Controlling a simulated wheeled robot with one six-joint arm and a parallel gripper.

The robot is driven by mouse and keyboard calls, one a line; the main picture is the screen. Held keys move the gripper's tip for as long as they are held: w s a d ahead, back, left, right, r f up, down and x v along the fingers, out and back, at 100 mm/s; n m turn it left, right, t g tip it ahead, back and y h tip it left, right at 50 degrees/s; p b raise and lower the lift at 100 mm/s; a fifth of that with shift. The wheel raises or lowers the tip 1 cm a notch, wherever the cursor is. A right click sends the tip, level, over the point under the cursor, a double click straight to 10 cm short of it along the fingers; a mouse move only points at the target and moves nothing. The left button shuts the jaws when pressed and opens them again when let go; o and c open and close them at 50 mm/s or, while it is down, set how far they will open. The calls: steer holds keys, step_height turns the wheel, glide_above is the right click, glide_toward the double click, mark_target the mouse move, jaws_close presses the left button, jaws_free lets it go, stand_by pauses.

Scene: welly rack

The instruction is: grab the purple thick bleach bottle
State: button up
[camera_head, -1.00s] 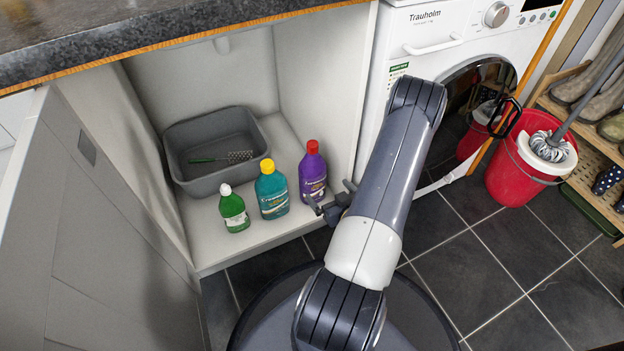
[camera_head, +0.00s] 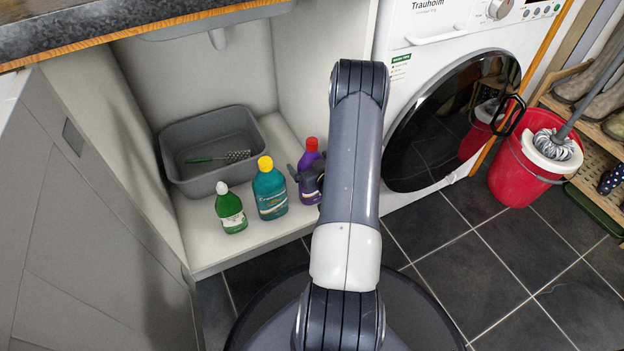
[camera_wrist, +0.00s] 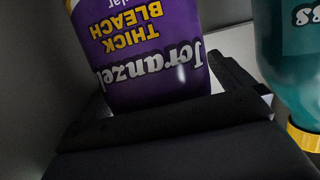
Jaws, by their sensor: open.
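The purple thick bleach bottle (camera_head: 309,155) with a red cap stands upright at the right front of the cupboard floor. In the head view its middle is partly hidden by my gripper (camera_head: 306,174). In the wrist view the bottle (camera_wrist: 140,55) is large and upside down, its "THICK BLEACH" label facing me. My gripper (camera_wrist: 160,82) is open, with one dark finger on each side of the bottle's lower part in that view. I cannot tell whether the fingers touch it.
A teal bottle with a yellow cap (camera_head: 270,190) stands close left of the purple one, also in the wrist view (camera_wrist: 290,55). A green bottle (camera_head: 230,210) stands further left. A grey basin (camera_head: 205,183) is behind. The cupboard wall (camera_head: 325,80) and washing machine (camera_head: 420,70) are right.

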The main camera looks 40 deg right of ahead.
steer(key=shift+w, duration=0.15)
steer(key=c, duration=1.5)
steer(key=shift+c, duration=0.4)
steer(key=shift+r, duration=0.1)
